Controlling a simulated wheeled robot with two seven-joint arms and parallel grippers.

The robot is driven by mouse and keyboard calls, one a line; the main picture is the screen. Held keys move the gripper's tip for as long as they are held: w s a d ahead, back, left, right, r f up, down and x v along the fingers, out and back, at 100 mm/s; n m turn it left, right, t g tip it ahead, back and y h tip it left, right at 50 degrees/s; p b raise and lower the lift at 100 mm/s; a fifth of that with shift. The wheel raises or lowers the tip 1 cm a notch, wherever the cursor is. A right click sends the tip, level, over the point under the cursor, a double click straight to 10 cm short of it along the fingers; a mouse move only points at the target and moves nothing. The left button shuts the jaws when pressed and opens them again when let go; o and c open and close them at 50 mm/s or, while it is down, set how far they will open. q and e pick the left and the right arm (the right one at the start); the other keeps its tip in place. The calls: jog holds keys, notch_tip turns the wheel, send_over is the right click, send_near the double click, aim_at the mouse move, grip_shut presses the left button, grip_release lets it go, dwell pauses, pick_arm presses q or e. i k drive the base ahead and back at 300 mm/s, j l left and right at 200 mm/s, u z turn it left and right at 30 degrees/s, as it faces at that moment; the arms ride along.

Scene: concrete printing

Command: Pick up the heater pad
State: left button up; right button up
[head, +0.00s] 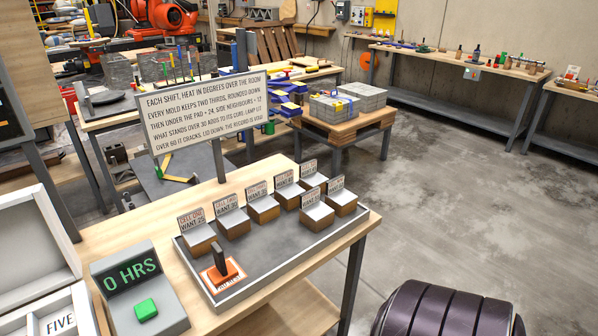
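The heater pad (222,277) looks like an orange pad with a dark upright handle and some lettering on its front edge. It lies in the front left corner of a grey tray (285,270) with a pale rim, on a wooden table. Its handle stands up and is clear of anything else. Several mold blocks (262,207) with grey tops and small upright label cards stand behind it and to its right in the tray. Neither of my grippers is in view.
A box (140,290) reading "0 HRS" with a green button stands left of the tray. A white open case (35,255) and a "FIVE" label (60,322) are at the far left. A text sign (206,112) rises behind the tray. The tray's front right area is bare.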

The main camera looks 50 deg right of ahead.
aim_at(223, 271)
jog(key=z, duration=1.1)
